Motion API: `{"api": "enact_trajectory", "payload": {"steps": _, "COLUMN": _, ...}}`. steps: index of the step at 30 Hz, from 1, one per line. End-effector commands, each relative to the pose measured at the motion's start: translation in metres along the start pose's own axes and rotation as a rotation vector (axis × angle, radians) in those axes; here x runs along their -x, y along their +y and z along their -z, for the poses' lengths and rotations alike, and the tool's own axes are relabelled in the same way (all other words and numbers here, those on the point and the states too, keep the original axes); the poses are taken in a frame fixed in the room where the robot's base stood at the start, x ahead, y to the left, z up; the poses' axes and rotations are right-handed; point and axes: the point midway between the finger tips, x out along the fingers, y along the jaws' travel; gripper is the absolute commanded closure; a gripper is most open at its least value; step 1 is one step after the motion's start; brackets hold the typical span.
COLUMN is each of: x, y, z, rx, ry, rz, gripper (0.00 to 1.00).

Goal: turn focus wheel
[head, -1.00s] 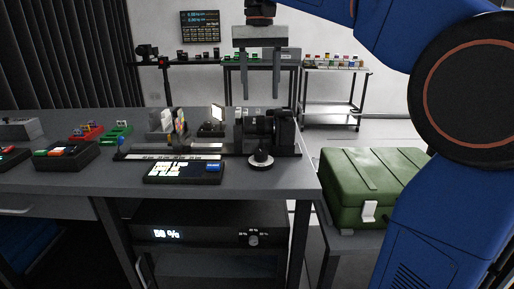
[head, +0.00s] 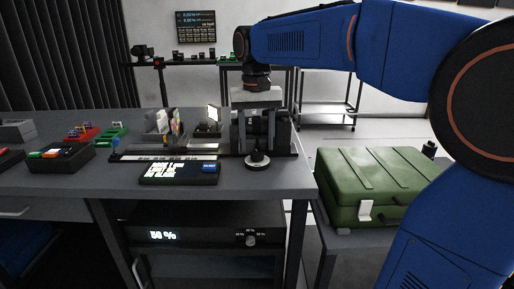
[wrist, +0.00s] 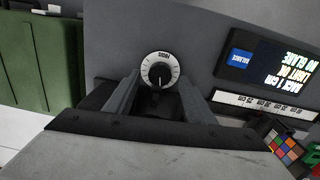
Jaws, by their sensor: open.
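The focus wheel is a round dial (head: 257,162) with a black knob and a pale base ring, at the front right of the workbench. In the wrist view the dial (wrist: 158,72) shows its marked white ring and black knob between and just beyond the fingertips. My gripper (head: 257,150) points down just above the dial, its two fingers apart and empty between. In the wrist view my gripper (wrist: 160,88) has one finger on each side of the dial's lower part. I cannot tell whether the fingers touch it.
A display box (head: 180,172) with a blue button stands left of the dial. A scale rail (head: 165,157) runs behind it. A dark camera-like block (head: 282,133) stands behind my gripper. A green case (head: 372,185) sits to the right.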

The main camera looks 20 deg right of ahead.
Motion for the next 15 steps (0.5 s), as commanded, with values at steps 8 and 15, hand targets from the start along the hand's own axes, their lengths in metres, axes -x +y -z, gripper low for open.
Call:
{"api": "enact_trajectory", "payload": {"steps": 8, "x": -0.022, "y": 0.0, "z": 0.0, "rx": 0.0, "ry": 0.0, "rz": 0.0, "gripper": 0.5}}
{"api": "enact_trajectory", "payload": {"steps": 15, "x": -0.024, "y": 0.0, "z": 0.0, "rx": 0.0, "ry": 0.0, "rz": 0.0, "gripper": 0.5}}
